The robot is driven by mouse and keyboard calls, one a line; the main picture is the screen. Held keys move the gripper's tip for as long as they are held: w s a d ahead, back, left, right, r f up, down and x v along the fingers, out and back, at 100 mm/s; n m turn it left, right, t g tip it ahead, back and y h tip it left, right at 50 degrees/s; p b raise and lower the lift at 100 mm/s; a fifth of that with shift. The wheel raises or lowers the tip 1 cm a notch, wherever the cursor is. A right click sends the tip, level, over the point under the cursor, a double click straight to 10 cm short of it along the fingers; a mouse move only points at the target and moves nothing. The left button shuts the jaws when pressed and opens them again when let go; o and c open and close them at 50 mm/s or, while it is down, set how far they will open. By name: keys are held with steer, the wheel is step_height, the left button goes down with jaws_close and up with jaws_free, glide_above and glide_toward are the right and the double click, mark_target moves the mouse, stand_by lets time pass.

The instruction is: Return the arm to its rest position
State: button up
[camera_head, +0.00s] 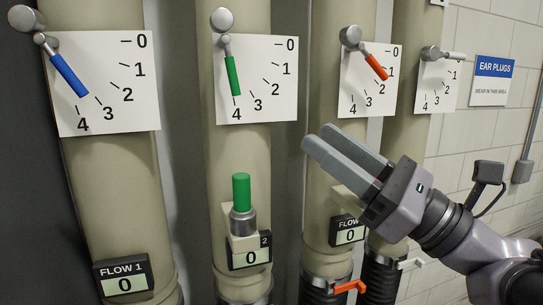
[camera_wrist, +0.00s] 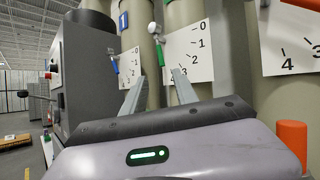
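My gripper (camera_head: 318,137) is in front of the third pipe in the head view, below the orange lever's scale plate and pointing up and left. Its two grey fingers are apart with nothing between them. In the wrist view my gripper (camera_wrist: 159,76) also shows a clear gap between the fingers. My arm comes in from the lower right. The gripper is clear of the green lever (camera_head: 233,75) and the orange lever (camera_head: 376,66). It partly hides the third flow display (camera_head: 348,234).
The blue lever (camera_head: 69,75) points between 3 and 4, and the green lever near 4. A green-topped valve (camera_head: 241,193) juts from the second pipe. The first flow display (camera_head: 123,284) and second flow display (camera_head: 251,256) read 0. An orange handle (camera_head: 350,286) sits low.

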steer(key=shift+s+d, duration=0.1)
steer(key=s+a+f+n+g+h+b, duration=0.2)
steer(key=a+f+g+b, duration=0.15)
steer(key=f, duration=0.55)
steer(key=s+a+f+n+g+h+b, duration=0.2)
steer(key=s+a+f+n, duration=0.15)
steer(key=f, duration=0.45)
steer(key=s+a+f+n+g+h+b, duration=0.2)
steer(key=a+f+b, duration=0.15)
steer(key=f, duration=0.55)
steer(key=s+d+f+n+h+b, duration=0.1)
steer(key=d+f+n+h+b, duration=0.1)
steer(key=f, duration=0.6)
steer(key=s+d+f+n+h+b, duration=0.2)
steer(key=d+f+n+h, duration=0.3)
steer(key=f, duration=0.3)
steer(key=s+d+f+n+h+b, duration=0.2)
steer(key=d+f+n+h+b, duration=0.1)
steer(key=f, duration=0.5)
steer(key=shift+s+d+f+n+h+b, duration=0.25)
steer(key=shift+d+f+n+h+b, duration=0.2)
steer(key=shift+n+b, duration=0.3)
steer(key=shift+r+g, duration=0.1)
steer(key=shift+g, duration=0.15)
